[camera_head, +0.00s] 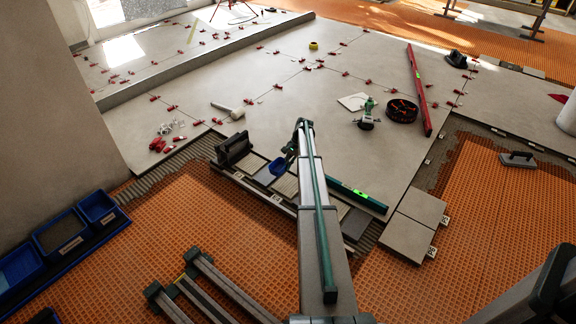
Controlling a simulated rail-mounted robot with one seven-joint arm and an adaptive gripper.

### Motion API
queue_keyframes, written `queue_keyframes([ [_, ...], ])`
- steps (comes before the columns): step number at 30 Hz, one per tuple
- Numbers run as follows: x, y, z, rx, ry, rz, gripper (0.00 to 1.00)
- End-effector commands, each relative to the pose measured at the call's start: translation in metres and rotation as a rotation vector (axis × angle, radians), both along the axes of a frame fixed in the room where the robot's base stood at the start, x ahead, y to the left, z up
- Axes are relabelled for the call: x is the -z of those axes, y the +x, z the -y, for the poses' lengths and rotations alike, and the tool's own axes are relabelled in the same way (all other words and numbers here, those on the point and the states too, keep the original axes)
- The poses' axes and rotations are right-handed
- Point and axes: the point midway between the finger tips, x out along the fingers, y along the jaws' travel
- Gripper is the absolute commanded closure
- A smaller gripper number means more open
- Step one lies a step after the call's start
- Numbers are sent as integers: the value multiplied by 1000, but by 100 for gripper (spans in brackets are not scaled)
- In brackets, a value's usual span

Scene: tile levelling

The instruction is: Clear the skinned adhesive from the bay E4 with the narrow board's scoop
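A narrow board (238,178) runs along the edge of the large grey tiles, partly hidden behind my arm. It carries a black-handled tool (234,150) and several dark and pale rectangles. A small blue scoop (277,167) is at the board, just left of my arm. My gripper (289,160) is beside or above the scoop; its fingers are too small and overlapped to show whether they are open or touch it. White tags (432,252) mark tile edges, but I cannot read which bay is E4. Skinned adhesive cannot be singled out; ridged grey adhesive (165,171) shows along the tile edge.
Blue bins (60,235) stand at the left. A green level (357,194) lies right of my arm. A red level (418,90), a black coil (401,109) and a white mallet (229,109) lie on the tiles. A trowel (518,159) rests on orange matting (190,225).

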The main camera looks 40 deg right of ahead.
Motion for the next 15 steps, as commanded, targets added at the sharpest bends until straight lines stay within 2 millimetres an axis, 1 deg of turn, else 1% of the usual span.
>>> queue_keyframes([
  [8, 25, 0, 0, 0, 0, 1, 100],
  [15, 56, 0, 0, 1, 0, 0, 100],
])
